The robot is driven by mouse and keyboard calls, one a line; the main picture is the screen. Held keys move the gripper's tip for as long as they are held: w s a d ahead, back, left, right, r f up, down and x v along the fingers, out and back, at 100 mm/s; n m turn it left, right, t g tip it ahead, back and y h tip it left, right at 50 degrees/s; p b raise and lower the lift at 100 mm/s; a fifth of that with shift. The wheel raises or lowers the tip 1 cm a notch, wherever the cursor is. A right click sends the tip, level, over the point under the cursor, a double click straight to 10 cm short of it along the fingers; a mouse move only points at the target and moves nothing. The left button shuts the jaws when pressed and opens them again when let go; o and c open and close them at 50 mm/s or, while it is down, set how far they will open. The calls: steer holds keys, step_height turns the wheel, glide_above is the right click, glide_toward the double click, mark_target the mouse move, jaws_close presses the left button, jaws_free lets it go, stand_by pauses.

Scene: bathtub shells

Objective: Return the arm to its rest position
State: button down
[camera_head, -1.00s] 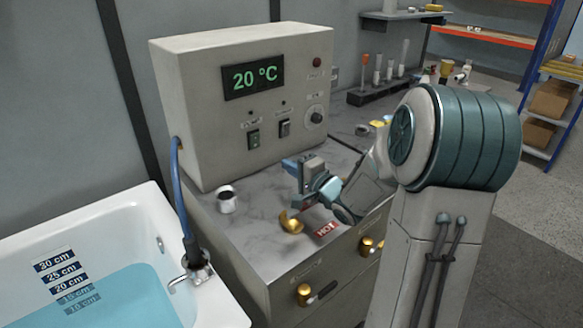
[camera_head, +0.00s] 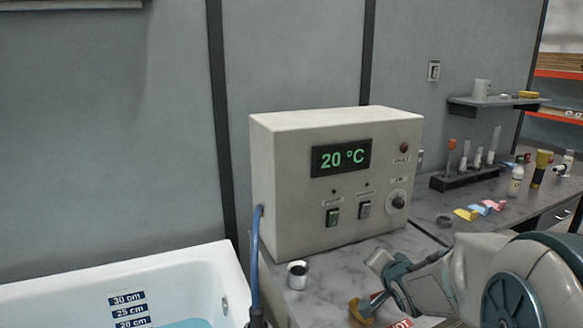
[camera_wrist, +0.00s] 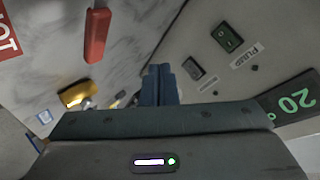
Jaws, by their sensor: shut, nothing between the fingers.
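My gripper (camera_head: 388,268) is in the lower right of the head view, in front of the control box (camera_head: 290,225) and above the grey marbled counter (camera_head: 330,275). In the wrist view my gripper's two fingers (camera_wrist: 160,82) are together, with nothing between them. The box's green and dark switches show near them in that view, to the right. My arm is bent, and its large teal-and-white joint fills the lower right corner of the head view.
A gold fitting (camera_head: 360,311) and a small metal cup (camera_head: 298,275) are on the counter near my gripper. A white bathtub (camera_head: 190,270) is at left. A red handle (camera_wrist: 97,32) shows in the wrist view. Bottles and a tube rack (camera_head: 465,180) stand at right.

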steer(key=s+a+n+g, duration=0.3)
steer(key=s+n+g, duration=0.1)
steer(key=s, duration=0.8)
steer(key=s+a+n+g+p, duration=0.1)
steer(key=s+a+n+g, duration=0.2)
steer(key=s, duration=0.9)
steer(key=shift+a+r+n+g, duration=0.2)
steer(key=shift+r+n+g, duration=0.05)
steer(key=shift+n+g, duration=0.75)
